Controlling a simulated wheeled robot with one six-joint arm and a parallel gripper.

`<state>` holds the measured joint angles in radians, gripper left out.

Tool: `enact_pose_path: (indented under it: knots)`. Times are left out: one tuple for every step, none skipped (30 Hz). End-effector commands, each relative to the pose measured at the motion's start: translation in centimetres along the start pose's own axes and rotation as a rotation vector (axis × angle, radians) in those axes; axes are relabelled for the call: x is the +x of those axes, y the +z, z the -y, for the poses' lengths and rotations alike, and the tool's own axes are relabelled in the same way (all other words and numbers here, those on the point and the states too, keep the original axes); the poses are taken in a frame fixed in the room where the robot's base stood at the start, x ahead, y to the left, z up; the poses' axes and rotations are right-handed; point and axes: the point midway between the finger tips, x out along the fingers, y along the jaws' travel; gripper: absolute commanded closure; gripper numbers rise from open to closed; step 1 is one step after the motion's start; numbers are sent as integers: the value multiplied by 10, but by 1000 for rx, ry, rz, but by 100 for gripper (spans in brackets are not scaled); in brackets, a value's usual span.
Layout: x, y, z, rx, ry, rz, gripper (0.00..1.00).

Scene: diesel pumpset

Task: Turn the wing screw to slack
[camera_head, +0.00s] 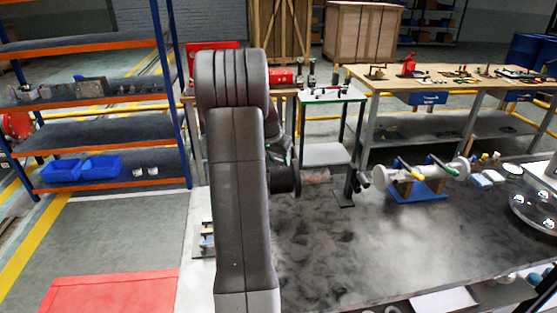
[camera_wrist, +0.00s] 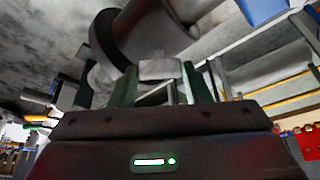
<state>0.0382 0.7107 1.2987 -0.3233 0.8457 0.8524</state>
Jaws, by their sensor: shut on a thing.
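In the wrist view my gripper (camera_wrist: 161,84) has its two greenish fingers on either side of a small pale grey piece, which I take to be the wing screw (camera_wrist: 160,69). The fingers are shut on it. A large dark rounded part (camera_wrist: 150,38) lies just beyond it and fills the upper middle of the view. In the head view my own arm covers most of this spot. Only a dark cylinder (camera_head: 286,180) and a brownish cylinder (camera_head: 316,176) show to the right of the arm. I cannot make out the wing screw there.
The dark, stained worktop (camera_head: 380,245) is mostly bare at front right. A blue stand (camera_head: 417,192) carries a grey pipe part with yellow and green handles. A thin dark post (camera_head: 350,180) stands near the cylinders. A blue-posted shelf (camera_head: 100,130) is at left, wooden benches (camera_head: 450,78) behind.

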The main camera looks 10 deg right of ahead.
Motion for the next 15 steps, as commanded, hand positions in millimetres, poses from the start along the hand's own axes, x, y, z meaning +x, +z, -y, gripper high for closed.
enact_pose_path:
  knots:
    - [1,0,-1,-29,-14,-2,79]
    - [1,0,-1,-49,-22,-2,79]
    - [1,0,-1,-77,-33,-1,79]
    - [1,0,-1,-98,-41,-1,79]
    - [1,0,-1,-118,-50,-1,79]
    - [1,0,-1,-145,-61,-1,79]
    - [1,0,-2,-165,-69,-2,79]
    - [0,0,-2,-183,-77,-1,79]
    - [0,0,-2,-208,-87,-1,79]
    - [0,0,-2,-226,-94,-1,79]
    - [0,0,-2,-242,-101,-1,79]
    - [0,-1,-2,-264,-110,-1,79]
    - [0,-1,-2,-278,-116,-1,79]
    - [0,-1,-2,-293,-122,-1,79]
    - [0,-1,-2,-311,-129,-1,79]
